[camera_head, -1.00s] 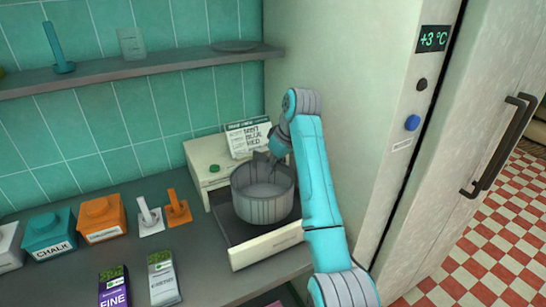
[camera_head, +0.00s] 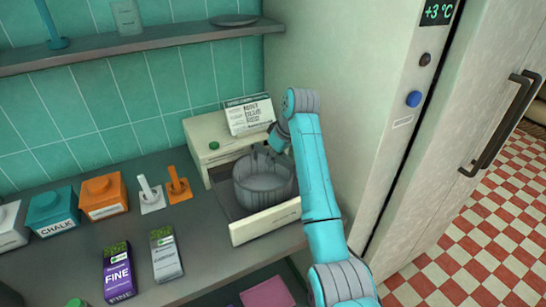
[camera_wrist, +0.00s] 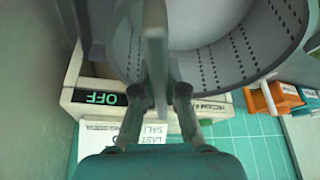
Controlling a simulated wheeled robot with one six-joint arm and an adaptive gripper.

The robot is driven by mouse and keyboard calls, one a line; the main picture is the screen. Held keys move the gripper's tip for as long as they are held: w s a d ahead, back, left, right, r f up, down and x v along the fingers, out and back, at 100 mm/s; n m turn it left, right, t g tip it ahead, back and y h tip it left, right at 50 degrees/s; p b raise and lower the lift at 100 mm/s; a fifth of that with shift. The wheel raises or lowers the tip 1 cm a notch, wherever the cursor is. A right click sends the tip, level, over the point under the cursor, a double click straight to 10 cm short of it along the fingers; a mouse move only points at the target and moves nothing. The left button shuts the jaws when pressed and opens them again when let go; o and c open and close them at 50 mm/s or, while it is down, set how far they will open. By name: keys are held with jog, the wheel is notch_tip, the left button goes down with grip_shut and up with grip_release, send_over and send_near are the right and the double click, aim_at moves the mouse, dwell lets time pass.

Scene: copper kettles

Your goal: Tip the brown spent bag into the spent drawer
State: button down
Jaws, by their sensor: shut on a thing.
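My gripper (camera_head: 272,150) is shut on the upright handle of a grey round basket (camera_head: 263,185). The basket stays roughly upright, over or partly inside the open drawer (camera_head: 267,221) of a cream box; I cannot tell if it touches the drawer. In the wrist view, my gripper (camera_wrist: 160,92) closes on the handle, and the perforated wall of the basket (camera_wrist: 235,55) fills the top. Its inside looks pale grey. No brown bag shows in either view.
The cream box (camera_head: 205,135) carries a sign card (camera_head: 249,115) and a green button. A tall pale cabinet (camera_head: 345,90) stands close on the right. Orange and teal canisters, a white and an orange stand and packets occupy the counter to the left.

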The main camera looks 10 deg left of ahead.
jog(key=c, duration=1.2)
grip_release()
jog(key=shift+o, duration=0.2)
jog(key=v, duration=0.7)
jog(key=shift+d+r, duration=0.1)
jog(key=shift+r, duration=0.2)
jog(key=shift+s, duration=0.1)
